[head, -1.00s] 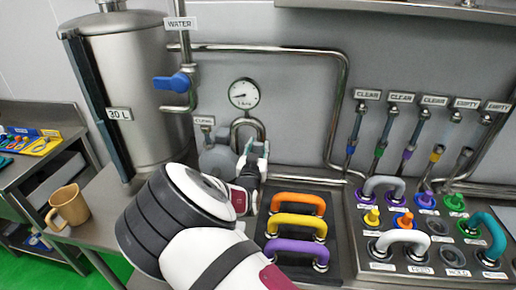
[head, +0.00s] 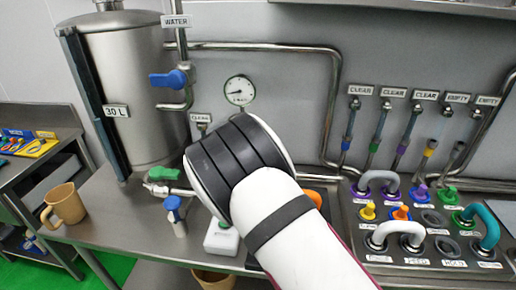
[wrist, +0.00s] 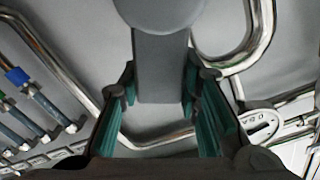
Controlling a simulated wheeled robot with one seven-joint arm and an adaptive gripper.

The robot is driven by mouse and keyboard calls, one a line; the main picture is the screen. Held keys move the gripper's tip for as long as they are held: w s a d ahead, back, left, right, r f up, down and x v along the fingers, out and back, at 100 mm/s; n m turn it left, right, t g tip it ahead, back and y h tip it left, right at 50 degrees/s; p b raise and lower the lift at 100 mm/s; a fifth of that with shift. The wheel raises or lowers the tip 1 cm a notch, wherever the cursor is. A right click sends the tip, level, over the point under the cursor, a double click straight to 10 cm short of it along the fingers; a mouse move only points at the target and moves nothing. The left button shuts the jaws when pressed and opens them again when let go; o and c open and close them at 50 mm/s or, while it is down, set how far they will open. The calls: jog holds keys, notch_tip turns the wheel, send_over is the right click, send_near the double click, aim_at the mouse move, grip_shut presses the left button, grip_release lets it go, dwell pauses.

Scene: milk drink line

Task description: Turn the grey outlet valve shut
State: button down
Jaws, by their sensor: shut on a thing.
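The grey outlet valve shows in the wrist view as a flat grey handle (wrist: 162,70) below a round grey hub (wrist: 160,10). My gripper (wrist: 160,88) has its green-lined fingers on either side of the handle and is shut on it. The handle's end lies between the fingers and points down in the wrist picture. In the head view my arm hides both the gripper and the grey valve, so the valve's angle to its pipe cannot be told there.
A pressure gauge (head: 240,90) and bent steel pipes (head: 332,100) are on the wall close by. A blue valve (head: 168,79), a green valve (head: 165,174) and a steel tank (head: 130,100) stand left. A panel of coloured handles (head: 345,225) is right.

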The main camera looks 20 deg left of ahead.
jog(key=d+f+m+b, duration=0.1)
jog(key=d+f+m, duration=0.2)
jog(key=m, duration=0.9)
jog(key=shift+w+d+f+m, duration=0.3)
jog(key=shift+w+f, duration=0.15)
jog(key=shift+f, duration=1.2)
jog(key=c, duration=1.2)
grip_release()
jog(key=shift+o, duration=0.2)
jog(key=shift+s, duration=0.1)
jog(key=v, duration=1.2)
